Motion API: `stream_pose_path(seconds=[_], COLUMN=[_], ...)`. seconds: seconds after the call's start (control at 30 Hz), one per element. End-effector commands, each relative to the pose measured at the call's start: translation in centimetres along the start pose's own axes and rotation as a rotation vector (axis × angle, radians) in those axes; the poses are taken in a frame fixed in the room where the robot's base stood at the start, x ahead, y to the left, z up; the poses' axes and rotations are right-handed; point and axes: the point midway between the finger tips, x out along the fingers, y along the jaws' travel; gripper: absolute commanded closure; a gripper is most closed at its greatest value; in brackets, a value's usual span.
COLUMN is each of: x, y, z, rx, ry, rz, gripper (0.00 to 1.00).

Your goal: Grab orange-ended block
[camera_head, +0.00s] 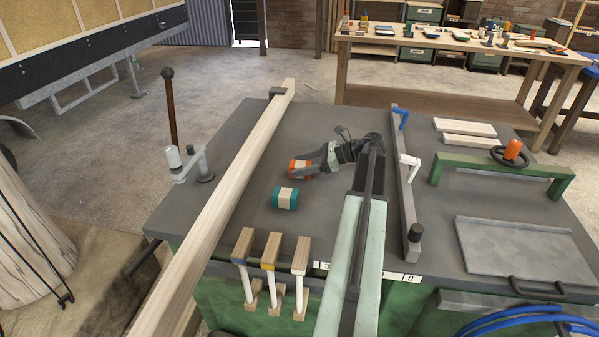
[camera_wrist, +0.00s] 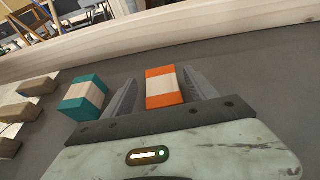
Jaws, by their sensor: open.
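The orange-ended block (camera_head: 299,167) has a pale middle band and lies on the dark grey machine table (camera_head: 240,170). In the wrist view the orange-ended block (camera_wrist: 165,86) sits between the two fingers of my gripper. My gripper (camera_head: 306,168) is open around it, and a narrow gap shows beside the block. The right finger partly covers the block's side in the wrist view. A teal-ended block (camera_head: 285,198) with a pale band lies just in front of it. In the wrist view the teal-ended block (camera_wrist: 86,98) is left of the left finger, outside the jaws.
A long pale beam (camera_head: 230,190) crosses the table on the left. Several wooden-topped pegs (camera_head: 270,250) stand along the front edge. A grey bar with handles (camera_head: 404,180) and a green frame (camera_head: 500,170) occupy the right side. Bare tabletop surrounds the blocks.

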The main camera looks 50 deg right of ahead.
Motion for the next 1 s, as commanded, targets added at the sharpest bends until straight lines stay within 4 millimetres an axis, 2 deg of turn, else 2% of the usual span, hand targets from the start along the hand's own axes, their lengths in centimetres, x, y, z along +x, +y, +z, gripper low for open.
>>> stream_pose_path(seconds=[0.2, 0.43, 0.47, 0.67, 0.7, 1.0], x=[4.0, 4.3, 4.3, 4.4, 4.4, 4.2], y=[-0.2, -0.3, -0.3, -0.3, -0.2, -0.2], z=[-0.5, -0.2, -0.2, -0.2, -0.1, 0.4], rx=[-0.002, -0.001, -0.001, -0.001, -0.001, -0.002], ry=[0.000, 0.000, 0.000, 0.000, 0.000, 0.000], rz=[0.003, 0.001, 0.001, 0.002, 0.002, 0.003], gripper=[0.34, 0.34, 0.39, 0.95, 1.00, 1.00])
